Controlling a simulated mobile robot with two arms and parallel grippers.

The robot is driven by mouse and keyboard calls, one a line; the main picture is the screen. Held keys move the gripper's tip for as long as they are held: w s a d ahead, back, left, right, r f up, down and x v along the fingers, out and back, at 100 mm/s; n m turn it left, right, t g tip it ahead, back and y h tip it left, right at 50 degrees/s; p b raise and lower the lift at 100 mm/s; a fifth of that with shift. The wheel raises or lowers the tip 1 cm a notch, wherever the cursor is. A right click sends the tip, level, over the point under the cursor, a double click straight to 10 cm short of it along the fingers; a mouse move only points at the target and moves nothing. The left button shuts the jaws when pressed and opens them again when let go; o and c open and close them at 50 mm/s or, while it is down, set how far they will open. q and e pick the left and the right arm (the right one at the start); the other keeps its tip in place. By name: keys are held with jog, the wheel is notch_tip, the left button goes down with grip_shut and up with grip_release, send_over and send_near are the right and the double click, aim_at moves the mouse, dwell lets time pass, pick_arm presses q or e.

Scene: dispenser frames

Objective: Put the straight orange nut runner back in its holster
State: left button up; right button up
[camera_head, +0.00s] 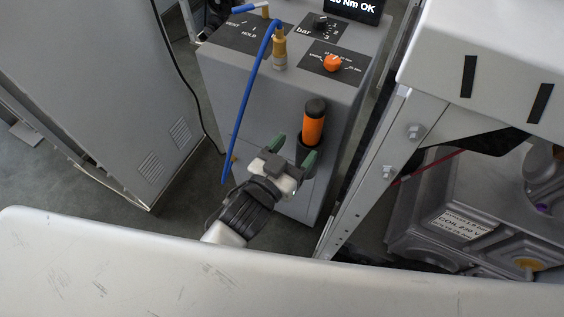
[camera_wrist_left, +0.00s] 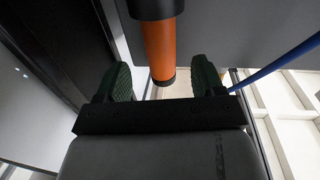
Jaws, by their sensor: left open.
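The straight orange nut runner (camera_head: 313,129), an orange cylinder with a black cap, stands upright in a black holster (camera_head: 305,153) on the front of the grey cabinet. In the left wrist view its orange body (camera_wrist_left: 160,50) sticks out of the black holster collar (camera_wrist_left: 156,8). My left gripper (camera_head: 294,150) is open and empty, with green fingertips close in front of the holster and tool. In the left wrist view the fingers show on either side of the tool, with gaps; I cannot tell how deep it sits between them. My right gripper is not in view.
The grey cabinet top (camera_head: 290,58) carries an orange knob (camera_head: 332,63), a brass fitting (camera_head: 280,50) and a blue hose (camera_head: 247,100) hanging down left of my gripper. A metal frame post (camera_head: 365,180) stands close on the right. A pale surface (camera_head: 300,285) crosses the foreground.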

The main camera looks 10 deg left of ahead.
pick_arm(q)
jog(key=s+a+f+g+y, duration=0.2)
jog(key=s+a+f+g, duration=0.15)
jog(key=f, duration=0.75)
jog(key=s+a+f+n+g+y, duration=0.1)
jog(key=s+a+f+g, duration=0.2)
jog(key=f, duration=0.8)
jog(key=s+a+f+g+y, duration=0.1)
jog(key=s+a+f+y, duration=0.2)
jog(key=f, duration=0.8)
jog(key=s+a+f+n+g+y, duration=0.1)
jog(key=s+a+f+g, duration=0.35)
jog(key=s+f, duration=0.45)
jog(key=s+a+f+n+g+y, duration=0.1)
jog(key=s+a+f+g, duration=0.35)
jog(key=s, duration=0.75)
jog(key=s+a+r+t+p, duration=0.1)
jog(key=s+a+r+p, duration=0.1)
jog(key=r+p, duration=0.5)
jog(key=s+p, duration=0.1)
jog(key=p, duration=0.3)
jog(key=shift+r, duration=0.3)
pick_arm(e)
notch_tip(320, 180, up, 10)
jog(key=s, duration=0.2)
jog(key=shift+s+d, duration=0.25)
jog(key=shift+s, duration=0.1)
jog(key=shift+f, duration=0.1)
